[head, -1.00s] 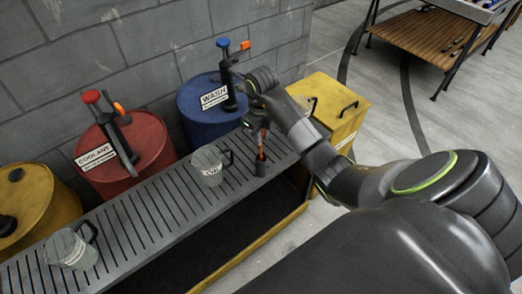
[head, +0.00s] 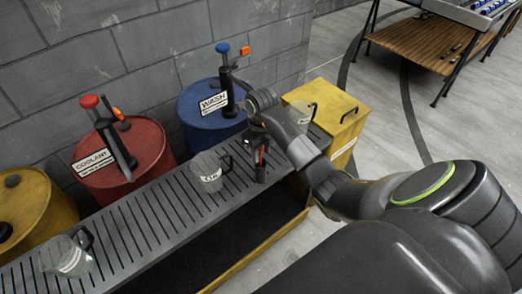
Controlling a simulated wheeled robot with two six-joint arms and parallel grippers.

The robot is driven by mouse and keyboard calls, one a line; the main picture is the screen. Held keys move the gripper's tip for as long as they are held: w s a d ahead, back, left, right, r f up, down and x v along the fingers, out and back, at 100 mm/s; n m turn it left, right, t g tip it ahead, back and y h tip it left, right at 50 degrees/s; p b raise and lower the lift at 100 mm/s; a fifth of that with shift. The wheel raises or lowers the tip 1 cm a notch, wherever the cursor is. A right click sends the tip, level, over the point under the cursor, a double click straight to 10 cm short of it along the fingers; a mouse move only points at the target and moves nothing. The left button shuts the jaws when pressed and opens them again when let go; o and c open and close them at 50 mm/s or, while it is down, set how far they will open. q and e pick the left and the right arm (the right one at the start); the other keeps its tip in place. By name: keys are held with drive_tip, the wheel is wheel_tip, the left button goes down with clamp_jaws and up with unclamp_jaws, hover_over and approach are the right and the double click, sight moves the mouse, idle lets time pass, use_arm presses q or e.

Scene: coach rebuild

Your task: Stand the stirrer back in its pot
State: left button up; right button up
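My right gripper (head: 259,143) points down over the far right part of the slatted bench and looks shut on the stirrer. The stirrer (head: 261,156) shows only as a short red-orange piece beneath the fingers. The small dark pot (head: 260,174) stands on the bench directly below. The stirrer's lower end is at the pot's mouth or inside it; the fingers and the small size hide how deep. My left gripper is not in view.
A labelled clear jug (head: 209,178) stands on the bench (head: 150,216) left of the pot, another jug (head: 70,257) farther left. Red (head: 122,160), blue (head: 205,125) and yellow (head: 28,208) drums line the wall. A yellow box (head: 335,103) stands close at the right.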

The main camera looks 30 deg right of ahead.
drive_tip(key=shift+r, duration=0.1)
drive_tip(key=shift+r, duration=0.4)
wheel_tip(320, 180, up, 3)
drive_tip(key=shift+f, duration=0.15)
wheel_tip(320, 180, up, 9)
drive_tip(key=p, duration=0.9)
drive_tip(key=shift+f, duration=0.1)
drive_tip(key=shift+f, duration=0.1)
